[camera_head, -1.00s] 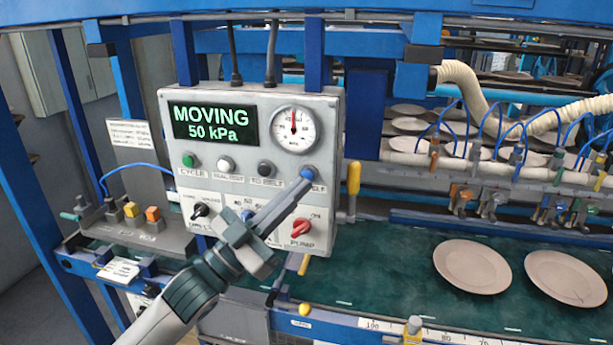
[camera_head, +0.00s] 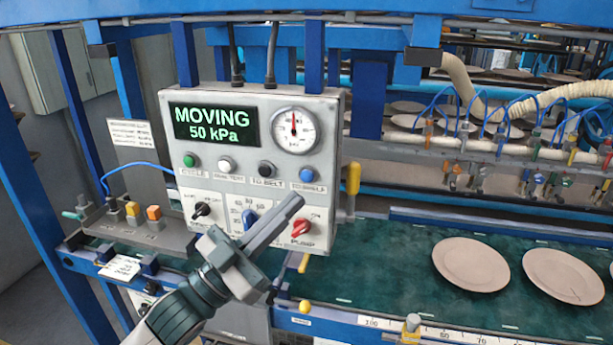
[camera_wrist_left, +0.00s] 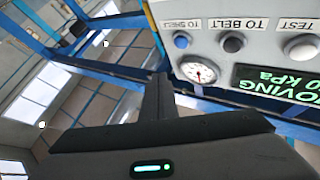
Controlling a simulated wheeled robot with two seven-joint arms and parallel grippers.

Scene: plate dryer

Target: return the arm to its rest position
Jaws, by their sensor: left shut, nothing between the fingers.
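My left gripper (camera_head: 295,203) is shut and empty in front of the grey control box (camera_head: 180,145), slightly below the blue TO SHELF button (camera_head: 306,175). The button shows clear of the fingers. My left arm comes in from the bottom left. In the left wrist view the closed fingers (camera_wrist_left: 158,92) point toward the box, which appears upside down with the blue button (camera_wrist_left: 182,40) and the gauge. The box's display (camera_head: 211,123) reads MOVING, 50 kPa. My right gripper is not in view.
A yellow-handled lever (camera_head: 353,178) stands right of the box.

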